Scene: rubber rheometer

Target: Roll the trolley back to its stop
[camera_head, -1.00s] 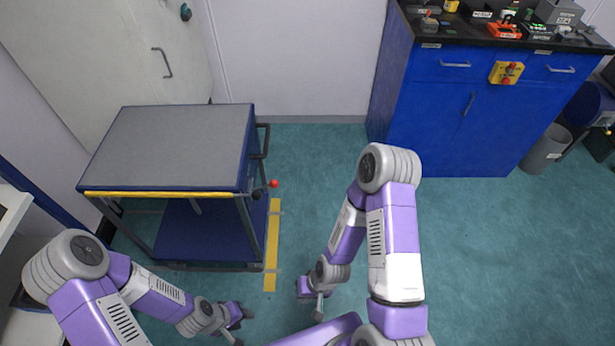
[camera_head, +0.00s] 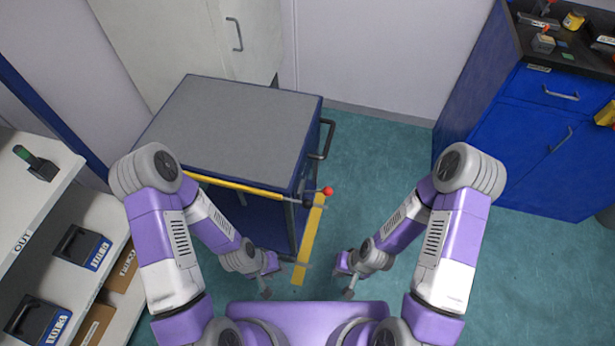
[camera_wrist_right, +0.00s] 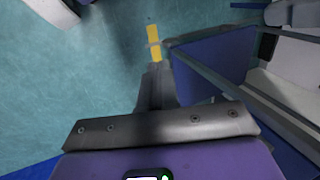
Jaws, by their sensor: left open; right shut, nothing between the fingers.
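The trolley (camera_head: 235,125) has a grey top, blue sides, a yellow front edge bar (camera_head: 235,184) and a dark side handle (camera_head: 325,140). It stands in front of the pale wall, left of centre in the head view. A red knob (camera_head: 327,191) sits at its front right corner. Its blue lower part (camera_wrist_right: 210,55) shows in the right wrist view. My left gripper (camera_head: 266,283) is open and empty, low in front of the trolley. My right gripper (camera_head: 346,284) is shut and empty, right of the floor tape, apart from the trolley.
Yellow tape (camera_head: 308,245) marks the floor beside the trolley. A white shelf unit (camera_head: 50,200) with dark trays stands at the left. A blue cabinet (camera_head: 530,130) stands at the right. Green floor (camera_head: 400,150) is clear between trolley and cabinet.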

